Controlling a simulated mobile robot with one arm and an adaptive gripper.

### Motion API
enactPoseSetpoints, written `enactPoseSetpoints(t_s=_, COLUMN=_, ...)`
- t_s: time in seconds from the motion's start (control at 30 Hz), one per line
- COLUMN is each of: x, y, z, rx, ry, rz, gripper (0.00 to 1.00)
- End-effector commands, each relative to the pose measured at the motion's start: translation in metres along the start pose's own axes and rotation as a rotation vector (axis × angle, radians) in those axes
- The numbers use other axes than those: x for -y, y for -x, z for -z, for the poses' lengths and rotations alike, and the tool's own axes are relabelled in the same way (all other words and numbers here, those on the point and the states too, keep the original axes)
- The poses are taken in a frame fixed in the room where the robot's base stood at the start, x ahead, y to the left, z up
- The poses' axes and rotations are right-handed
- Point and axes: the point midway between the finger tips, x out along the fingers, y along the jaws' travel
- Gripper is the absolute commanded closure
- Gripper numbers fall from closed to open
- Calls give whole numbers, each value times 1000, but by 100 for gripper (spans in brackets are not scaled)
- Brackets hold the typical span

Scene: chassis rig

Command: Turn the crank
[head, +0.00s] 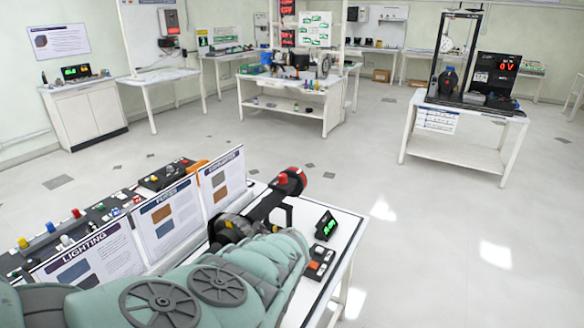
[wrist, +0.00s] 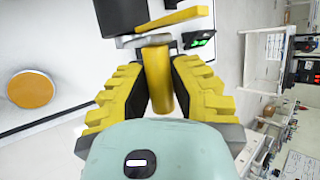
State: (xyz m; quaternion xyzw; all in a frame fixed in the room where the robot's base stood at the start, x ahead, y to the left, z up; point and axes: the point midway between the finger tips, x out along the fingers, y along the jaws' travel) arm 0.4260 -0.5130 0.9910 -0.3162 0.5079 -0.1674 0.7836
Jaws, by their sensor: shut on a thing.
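In the wrist view the crank's yellow cylindrical handle (wrist: 157,78) stands between the two ribbed yellow-and-black fingers of my gripper (wrist: 158,108). The gripper is shut on this handle. A yellow bar (wrist: 182,17) and grey and black parts show just beyond the handle's far end. In the head view my gripper (head: 231,229) is low over the near bench, beside a black device (head: 268,202) with a red end (head: 291,181). My green arm hides most of the gripper and the handle there.
The near white bench (head: 345,235) carries upright panels (head: 172,215), a green-lit display (head: 326,225) and a small button box (head: 318,264). In the wrist view an orange disc (wrist: 32,91) lies at left. Open floor (head: 430,240) lies right of the bench; other workbenches stand farther back.

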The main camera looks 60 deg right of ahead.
Motion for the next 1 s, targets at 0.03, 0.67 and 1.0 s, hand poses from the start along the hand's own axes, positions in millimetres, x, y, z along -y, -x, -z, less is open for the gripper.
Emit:
enactPoseSetpoints(t_s=0.03, x=2, y=-1, z=-4, rx=5, ry=2, rz=-8, gripper=100)
enactPoseSetpoints(t_s=0.67, x=6, y=-4, z=-2, rx=5, ry=-29, rz=-78, gripper=100)
enactPoseSetpoints(t_s=1.0, x=6, y=-4, z=-2, rx=6, ry=-33, rz=-84, gripper=100)
